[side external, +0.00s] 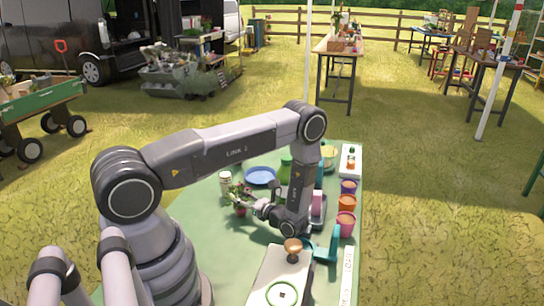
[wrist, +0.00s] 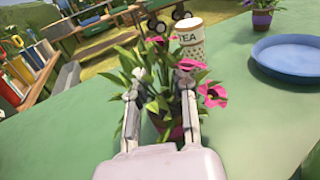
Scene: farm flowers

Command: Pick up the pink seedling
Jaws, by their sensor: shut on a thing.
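The pink seedling (wrist: 162,85) has green leaves and several pink flowers, and it stands in a reddish-brown pot. In the wrist view it is between the two fingers of my gripper (wrist: 160,92), which is shut on it. The pot is mostly hidden behind the gripper's body. In the side external view the seedling (side external: 239,190) is at the left part of the green table, with my gripper (side external: 246,205) reaching it from the right. I cannot tell whether the pot touches the table.
Coloured pots (side external: 346,203) line the table's right side. A white board (side external: 280,280) is at the front.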

